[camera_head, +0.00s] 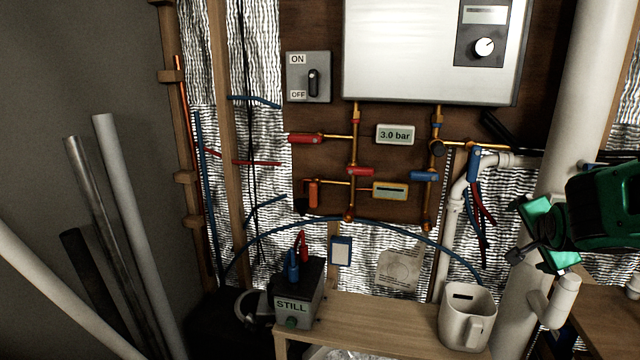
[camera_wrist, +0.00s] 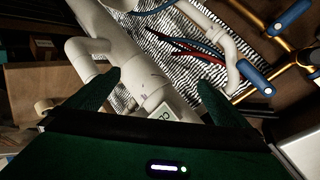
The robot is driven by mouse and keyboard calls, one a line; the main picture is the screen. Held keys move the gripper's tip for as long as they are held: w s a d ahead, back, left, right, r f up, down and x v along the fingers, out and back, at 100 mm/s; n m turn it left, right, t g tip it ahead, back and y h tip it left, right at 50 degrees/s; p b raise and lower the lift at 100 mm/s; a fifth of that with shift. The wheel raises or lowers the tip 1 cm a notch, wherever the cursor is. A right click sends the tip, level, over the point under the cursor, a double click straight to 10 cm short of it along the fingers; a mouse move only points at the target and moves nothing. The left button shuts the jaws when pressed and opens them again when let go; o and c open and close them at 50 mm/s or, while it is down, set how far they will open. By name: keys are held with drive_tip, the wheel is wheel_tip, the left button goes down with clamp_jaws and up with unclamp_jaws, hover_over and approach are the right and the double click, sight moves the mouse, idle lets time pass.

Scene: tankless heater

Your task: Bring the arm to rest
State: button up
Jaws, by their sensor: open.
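My gripper (camera_head: 541,238) is at the right of the head view, with a green body and bright green fingertips. Its fingers are apart and nothing shows between them. It is in front of the thick white pipe (camera_head: 581,100). In the wrist view my gripper (camera_wrist: 158,80) has its two dark fingers spread, with the white pipe (camera_wrist: 150,92) seen beyond the gap. I cannot tell from the frames how far the fingertips are from the pipe.
A wooden bench (camera_head: 370,328) carries a grey STILL box (camera_head: 297,305) and a white jug (camera_head: 466,318). The heater (camera_head: 410,50), an ON/OFF switch (camera_head: 309,77) and copper pipes with valves are on the wall. Loose pipes (camera_head: 125,200) lean at the left.

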drive_tip(key=s+a+f+n+g+y, duration=0.1)
drive_tip(key=s+a+f+n+g, duration=0.1)
drive_tip(key=s, duration=0.8)
drive_tip(key=s+a+f+n+g+y, duration=0.2)
drive_tip(key=s+f+n+g, duration=0.1)
drive_tip(key=s, duration=0.7)
drive_tip(key=s+a+f+n+g+y, duration=0.2)
drive_tip(key=s+n+g, duration=0.3)
drive_tip(key=s, duration=0.6)
drive_tip(key=shift+f, duration=0.65)
drive_tip(key=shift+w+f+g, duration=0.25)
drive_tip(key=shift+w+g, duration=0.05)
drive_tip(key=shift+w, duration=0.3)
